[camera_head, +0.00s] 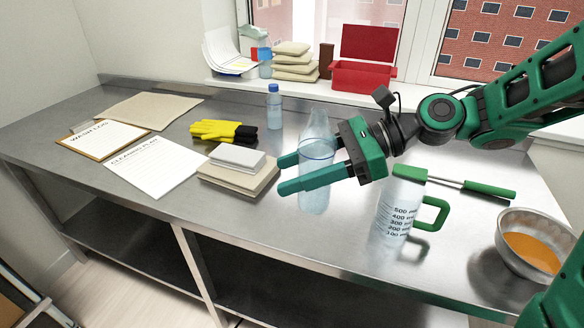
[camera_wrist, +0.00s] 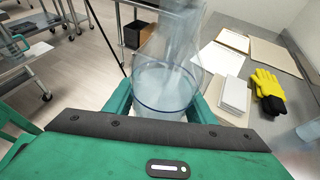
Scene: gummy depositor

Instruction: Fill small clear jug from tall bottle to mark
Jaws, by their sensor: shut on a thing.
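The tall clear bottle (camera_head: 316,183) stands upright between the fingers of my gripper (camera_head: 284,174), with a blue ring around its body. My gripper is shut on it, one finger on each side. In the wrist view the bottle (camera_wrist: 165,80) is between the fingers, its neck pointing away and upward. I cannot tell whether its base touches the table. The small clear jug (camera_head: 398,205) stands on the table to the right of the bottle, with a green handle, a green rim and printed marks up to 500. I cannot make out any liquid level in the jug.
A metal bowl of orange liquid (camera_head: 532,245) stands at the right. A green-handled tool (camera_head: 488,189) lies behind the jug. Stacked pale blocks (camera_head: 238,170), yellow-black gloves (camera_head: 223,130) and a small blue-capped bottle (camera_head: 274,108) are left of my gripper. The table's front edge is close.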

